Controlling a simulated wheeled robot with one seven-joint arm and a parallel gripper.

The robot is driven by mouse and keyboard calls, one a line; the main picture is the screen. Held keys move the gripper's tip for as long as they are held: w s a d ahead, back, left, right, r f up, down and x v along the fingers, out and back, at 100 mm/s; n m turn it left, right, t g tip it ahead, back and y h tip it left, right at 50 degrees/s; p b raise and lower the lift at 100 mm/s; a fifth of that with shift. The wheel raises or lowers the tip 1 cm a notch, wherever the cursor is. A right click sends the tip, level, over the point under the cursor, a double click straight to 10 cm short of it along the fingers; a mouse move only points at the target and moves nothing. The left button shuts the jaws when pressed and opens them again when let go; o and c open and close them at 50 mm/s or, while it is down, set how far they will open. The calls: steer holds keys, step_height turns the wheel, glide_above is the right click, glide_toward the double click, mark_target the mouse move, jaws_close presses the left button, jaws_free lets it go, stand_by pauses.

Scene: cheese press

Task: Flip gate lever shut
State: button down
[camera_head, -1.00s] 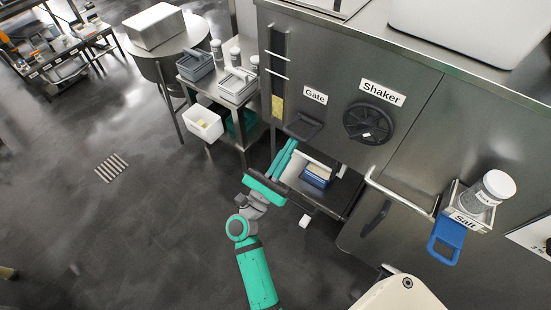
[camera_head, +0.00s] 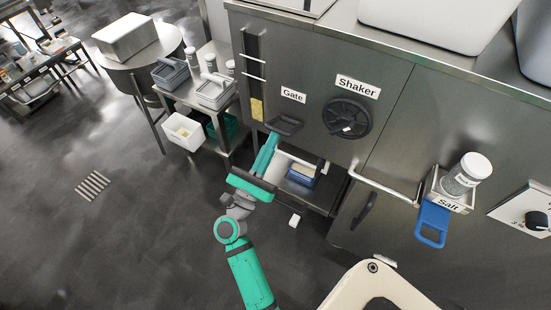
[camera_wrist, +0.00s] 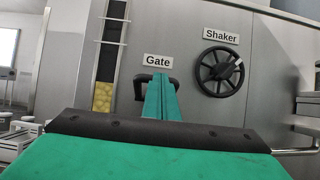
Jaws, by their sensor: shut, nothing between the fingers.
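The gate lever (camera_head: 285,124) is a dark loop handle on the steel machine front, below the "Gate" label (camera_head: 293,95). It also shows in the wrist view (camera_wrist: 139,86), partly hidden behind my fingers. My gripper (camera_head: 272,140) is green, with its fingers together and nothing between them. Its fingertips point up at the lever from just below it in the head view. In the wrist view (camera_wrist: 161,80) the fingertips overlap the lever's loop. I cannot tell whether they touch it.
The black shaker wheel (camera_head: 347,117) is right of the lever. A blue scoop (camera_head: 432,222) and a salt shaker (camera_head: 468,172) are on the right. Below the lever is an open shelf with a blue container (camera_head: 301,178).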

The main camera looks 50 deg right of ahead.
steer(key=r+v, duration=0.1)
steer(key=v, duration=1.2)
steer(key=shift+a+r, duration=0.25)
steer(key=shift+a, duration=0.2)
steer(key=shift+s, duration=0.1)
